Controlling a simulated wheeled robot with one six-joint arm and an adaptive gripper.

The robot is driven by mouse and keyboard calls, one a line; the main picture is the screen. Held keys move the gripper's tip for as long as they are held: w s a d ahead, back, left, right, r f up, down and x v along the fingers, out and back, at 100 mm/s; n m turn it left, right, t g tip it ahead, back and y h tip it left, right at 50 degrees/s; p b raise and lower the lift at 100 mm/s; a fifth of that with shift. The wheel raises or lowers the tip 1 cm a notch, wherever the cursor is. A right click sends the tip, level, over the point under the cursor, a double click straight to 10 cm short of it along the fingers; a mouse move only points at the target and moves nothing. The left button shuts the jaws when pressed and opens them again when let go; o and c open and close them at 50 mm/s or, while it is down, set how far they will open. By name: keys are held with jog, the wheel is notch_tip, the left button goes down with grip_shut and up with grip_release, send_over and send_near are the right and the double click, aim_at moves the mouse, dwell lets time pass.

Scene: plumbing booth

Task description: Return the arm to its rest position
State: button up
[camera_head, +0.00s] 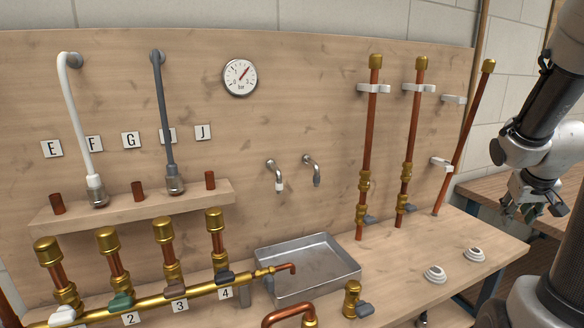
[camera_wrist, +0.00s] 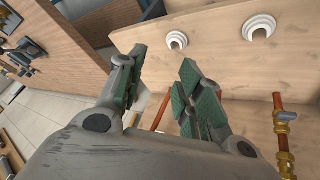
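My arm (camera_head: 551,100) stands at the right edge of the head view, folded with its wrist hanging down. My gripper (camera_head: 527,207) is to the right of the bench and apart from the copper pipes. In the wrist view my gripper (camera_wrist: 163,68) shows two green-padded fingers with a clear gap between them. It is open and nothing is held between the pads.
The wooden bench (camera_head: 400,262) carries a metal tray (camera_head: 352,268), a brass manifold (camera_head: 200,289) and two white round fittings (camera_head: 435,273). A tilted copper pipe (camera_head: 464,135) stands nearest my arm. Another wooden table (camera_head: 490,187) is behind the gripper.

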jog(key=s+a+r+n+y, duration=0.1)
jog(key=s+a+r, duration=0.1)
jog(key=s+a, duration=0.2)
jog(key=s+a+r+n+y, duration=0.1)
jog(key=s+a+r, duration=0.2)
jog(key=a, duration=0.8)
jog(key=s+a+r+n+y, duration=0.1)
jog(key=s+a+r, duration=0.2)
jog(key=s+a, duration=0.4)
jog(key=shift+s+a+r+y, duration=0.2)
jog(key=shift+r+y, duration=0.05)
jog(key=shift+y, duration=0.15)
jog(key=shift+g, duration=0.3)
dwell(1.0)
